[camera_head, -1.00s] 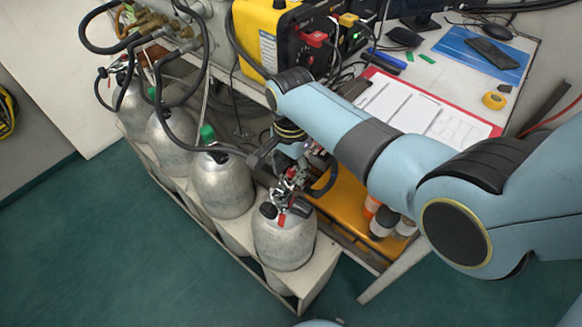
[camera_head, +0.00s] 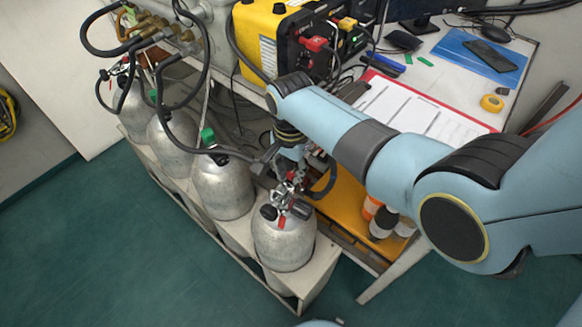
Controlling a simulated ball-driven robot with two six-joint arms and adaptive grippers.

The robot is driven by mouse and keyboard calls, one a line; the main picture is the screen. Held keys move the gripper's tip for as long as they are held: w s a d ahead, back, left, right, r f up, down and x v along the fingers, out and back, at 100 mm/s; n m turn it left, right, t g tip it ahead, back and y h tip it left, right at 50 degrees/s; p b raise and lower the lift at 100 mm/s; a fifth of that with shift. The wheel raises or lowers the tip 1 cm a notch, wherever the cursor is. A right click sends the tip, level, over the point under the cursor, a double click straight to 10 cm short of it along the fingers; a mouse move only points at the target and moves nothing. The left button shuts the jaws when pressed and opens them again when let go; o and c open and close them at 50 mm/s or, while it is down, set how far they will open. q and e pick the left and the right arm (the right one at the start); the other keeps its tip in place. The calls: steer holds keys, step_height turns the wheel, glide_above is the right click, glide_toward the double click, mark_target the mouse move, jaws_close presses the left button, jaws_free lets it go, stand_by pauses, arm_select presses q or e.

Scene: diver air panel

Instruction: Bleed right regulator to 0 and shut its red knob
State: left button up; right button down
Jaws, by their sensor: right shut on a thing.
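The right regulator sits on the nearest grey cylinder (camera_head: 285,245), at the lower right end of the row. Red parts (camera_head: 282,221) show on its valve top, next to a black knob (camera_head: 268,212). My right gripper (camera_head: 287,193) points down at this valve and is shut on part of it. The arm's wrist and the hose hide much of the gripped part, so I cannot tell which part it is. No gauge reading is legible. My left gripper is not in view.
More cylinders stand up the row to the left; one has a green knob (camera_head: 208,135). A yellow and black unit (camera_head: 265,40) stands behind. An orange shelf (camera_head: 343,212) with bottles (camera_head: 383,222) lies right of the valve. A black hose (camera_head: 175,120) loops over the cylinders.

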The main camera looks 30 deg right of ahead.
steer(key=n+p, duration=0.2)
steer(key=n, duration=0.2)
steer(key=shift+w+r, duration=0.1)
steer(key=shift+r, duration=0.05)
steer(key=n+p, duration=0.2)
steer(key=n, duration=0.2)
steer(key=shift+n, duration=0.4)
steer(key=n+p, duration=0.1)
steer(key=n, duration=0.4)
steer(key=n+p, duration=0.1)
steer(key=n, duration=0.5)
steer(key=c, duration=1.2)
jaws_free()
